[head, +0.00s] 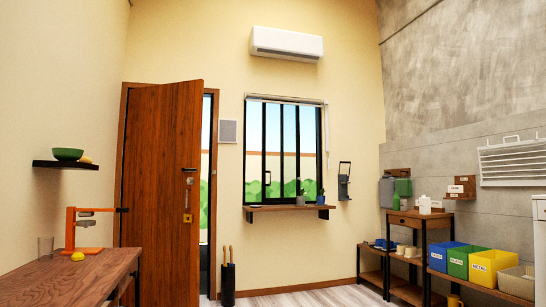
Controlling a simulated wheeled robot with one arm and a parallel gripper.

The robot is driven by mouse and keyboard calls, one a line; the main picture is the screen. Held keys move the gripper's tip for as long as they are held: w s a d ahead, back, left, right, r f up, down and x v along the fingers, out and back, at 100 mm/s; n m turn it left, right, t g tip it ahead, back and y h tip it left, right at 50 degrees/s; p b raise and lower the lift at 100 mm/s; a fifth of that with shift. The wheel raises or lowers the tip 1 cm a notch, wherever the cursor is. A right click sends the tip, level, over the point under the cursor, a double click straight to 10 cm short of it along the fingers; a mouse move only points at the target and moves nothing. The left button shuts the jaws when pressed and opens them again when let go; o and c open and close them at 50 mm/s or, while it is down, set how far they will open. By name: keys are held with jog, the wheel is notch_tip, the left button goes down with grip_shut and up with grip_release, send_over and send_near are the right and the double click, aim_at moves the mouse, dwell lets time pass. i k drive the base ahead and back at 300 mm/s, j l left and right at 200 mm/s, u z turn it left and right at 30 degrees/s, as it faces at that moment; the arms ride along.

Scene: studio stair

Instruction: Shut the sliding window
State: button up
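The sliding window (281,150) is in the far wall in the head view, right of the door. It has a black frame with several upright bars and shows sky and green bushes. A small handle (267,178) sits low on the left upright bar of a sash. That bar stands apart from the left side of the frame, with a strip of outside view between them, so the window looks partly open at the left. I cannot tell whether glass fills that strip. My gripper is not in view.
A wooden sill shelf (288,208) with small plants juts out below the window. A brown door (160,190) stands ajar at left, with an umbrella stand (228,280) beside it. A wooden bench (70,278) is at left front; shelves and bins (490,266) line the right. Floor between is clear.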

aim_at(298, 183)
jog(key=i, duration=4.7)
jog(key=j+u, duration=0.05)
jog(key=j, duration=0.2)
